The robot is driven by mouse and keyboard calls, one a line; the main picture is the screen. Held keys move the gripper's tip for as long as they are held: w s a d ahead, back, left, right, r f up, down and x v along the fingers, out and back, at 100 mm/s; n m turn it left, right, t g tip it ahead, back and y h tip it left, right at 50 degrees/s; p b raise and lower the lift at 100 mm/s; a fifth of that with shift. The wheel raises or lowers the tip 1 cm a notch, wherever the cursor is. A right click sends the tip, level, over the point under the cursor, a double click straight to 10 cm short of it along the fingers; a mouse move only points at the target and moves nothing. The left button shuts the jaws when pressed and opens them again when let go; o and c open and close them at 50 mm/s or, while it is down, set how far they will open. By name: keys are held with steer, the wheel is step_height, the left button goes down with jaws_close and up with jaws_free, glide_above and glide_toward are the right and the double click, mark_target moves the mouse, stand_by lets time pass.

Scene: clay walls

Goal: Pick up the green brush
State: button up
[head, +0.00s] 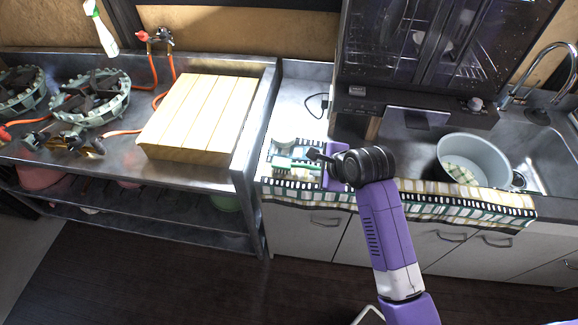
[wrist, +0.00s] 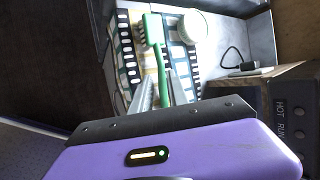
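The green brush (wrist: 154,32) lies on a checked cloth on the counter. In the wrist view its head is at the top and its handle runs down between my fingers. In the head view the brush (head: 296,165) is a small green shape left of my gripper. My gripper (wrist: 163,78) is open, with one finger on each side of the handle. I cannot tell whether the fingers touch it or how far above it they are. In the head view my gripper (head: 316,156) is partly hidden by my wrist.
A pale round container (wrist: 193,26) stands close beside the brush head. A dark-cased appliance (wrist: 292,100) and a cable (wrist: 240,60) are to the right. In the head view, a wooden block (head: 200,110) lies left, and a large pot (head: 470,150) stands right, by the sink.

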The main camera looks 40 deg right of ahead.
mark_target(305, 167)
steer(key=shift+w+f, duration=0.25)
steer(key=shift+f, duration=0.1)
steer(key=shift+p+x, duration=0.5)
steer(key=shift+x, duration=2.95)
steer(key=shift+w, duration=0.1)
steer(key=shift+c, duration=0.4)
jaws_close()
